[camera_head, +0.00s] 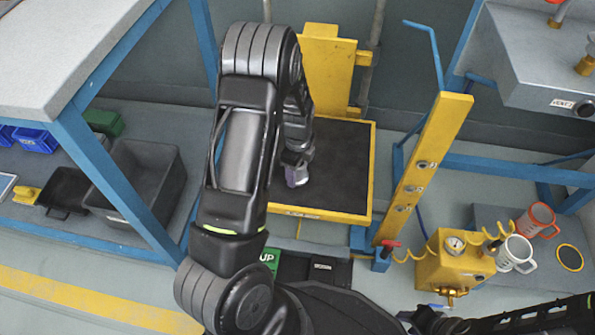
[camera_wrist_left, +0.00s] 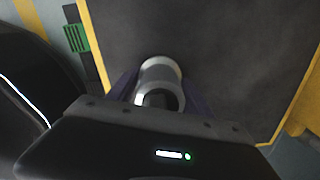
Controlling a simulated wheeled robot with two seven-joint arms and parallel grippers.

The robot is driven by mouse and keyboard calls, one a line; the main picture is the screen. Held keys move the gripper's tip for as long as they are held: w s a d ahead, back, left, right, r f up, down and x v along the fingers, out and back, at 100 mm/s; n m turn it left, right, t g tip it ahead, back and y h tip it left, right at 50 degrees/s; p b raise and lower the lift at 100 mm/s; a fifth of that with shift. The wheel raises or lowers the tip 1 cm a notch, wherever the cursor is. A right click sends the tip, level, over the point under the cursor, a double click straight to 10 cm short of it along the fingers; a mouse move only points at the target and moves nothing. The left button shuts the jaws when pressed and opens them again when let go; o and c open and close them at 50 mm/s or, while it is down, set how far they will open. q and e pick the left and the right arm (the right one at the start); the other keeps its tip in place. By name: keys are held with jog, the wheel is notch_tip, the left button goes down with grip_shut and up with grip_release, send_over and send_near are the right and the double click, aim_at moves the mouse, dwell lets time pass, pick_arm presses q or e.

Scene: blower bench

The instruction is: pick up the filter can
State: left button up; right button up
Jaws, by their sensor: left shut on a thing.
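The filter can is a pale grey-white cylinder (camera_wrist_left: 160,70) with a dark round opening, between the fingers of my left gripper (camera_wrist_left: 160,86) in the left wrist view. The gripper is shut on it, with one finger on each side. In the head view my left gripper (camera_head: 297,174) is over the black top of the yellow-edged platform (camera_head: 345,180). There the arm and gripper mostly hide the can. I cannot tell whether the can touches the platform. My right gripper is not in view; only dark parts show at the lower right.
A yellow post (camera_head: 428,165) stands right of the platform, with a yellow gauge box (camera_head: 455,262) in front. A white mug (camera_head: 514,254) and an orange mug (camera_head: 538,219) are farther right. A grey bin (camera_head: 140,180) and a table (camera_head: 75,50) are at left.

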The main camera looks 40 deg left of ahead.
pick_arm(q)
notch_tip(320, 180, up, 9)
jog(key=p, duration=0.3)
dwell(0.5)
